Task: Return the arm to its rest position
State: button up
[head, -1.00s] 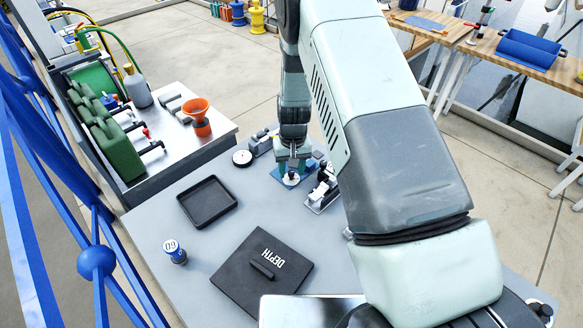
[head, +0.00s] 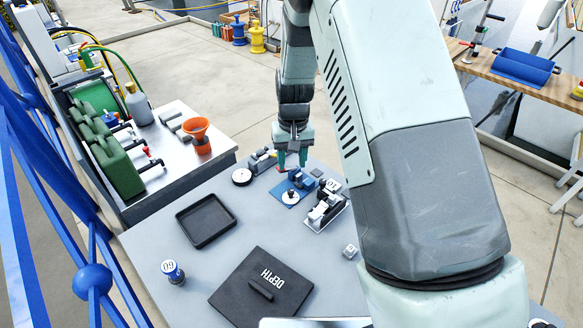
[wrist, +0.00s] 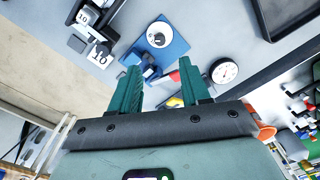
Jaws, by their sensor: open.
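My gripper (head: 292,160) hangs over the far end of the grey table (head: 180,285) in the head view. In the wrist view its two green fingers (wrist: 168,88) are spread apart with nothing held between them. A blue plate (head: 285,196) with a white round dial (head: 291,197) and a small blue part lies on the table just in front of the gripper. The blue plate also shows beyond the fingers in the wrist view (wrist: 176,45). My gripper looks clear of it.
A black tray (head: 207,243), a black lid marked DEPTH (head: 240,305) and a blue-white "60" cylinder (head: 173,272) stand on the table. A grey device with number tags (head: 318,219) is right of the plate, a round gauge (head: 242,176) left. A side bench holds an orange funnel (head: 198,128).

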dwell(0.4)
jog(key=s+d+r+m+t, duration=0.1)
jog(key=s+d+r, duration=0.3)
jog(key=r, duration=0.8)
jog(key=s+d+r+t, duration=0.2)
jog(key=s+r, duration=0.4)
jog(key=r, duration=0.5)
jog(key=s+d+r+t, duration=0.1)
jog(key=s+r, duration=0.3)
jog(key=s, duration=0.5)
jog(key=s+d+r+m+t, duration=0.1)
jog(key=s+d+r, duration=0.3)
jog(key=s, duration=0.6)
jog(key=shift+t, duration=0.3)
